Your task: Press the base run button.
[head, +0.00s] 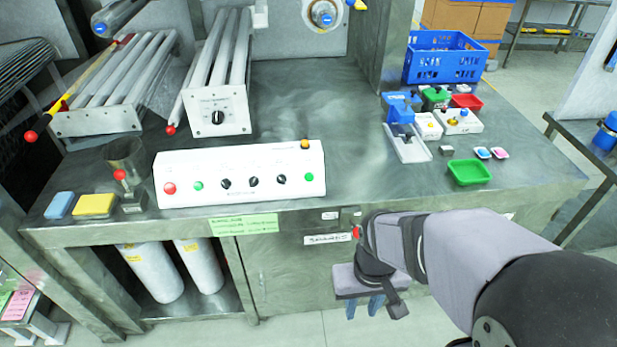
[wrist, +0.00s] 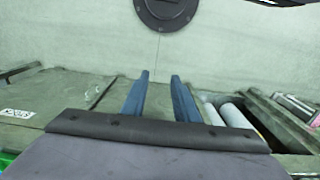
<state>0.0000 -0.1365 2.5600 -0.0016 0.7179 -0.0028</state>
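A white control box (head: 240,172) stands on the steel bench in the head view. Its sloping face has a red button (head: 169,188), a green button (head: 198,186), several black knobs and a second green button (head: 308,177) at the right end. The labels are too small to read, so I cannot tell which is the base run button. My gripper (head: 363,307) hangs in front of the bench, below and right of the box, pointing down. Its blue fingers are apart with nothing between them, as the wrist view also shows (wrist: 160,82).
An amber-topped button (head: 305,144) sits on the box's back edge. A dark cup (head: 125,160) and blue and yellow pads stand left of it. A blue crate (head: 445,58) and a green tray (head: 469,172) are at right.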

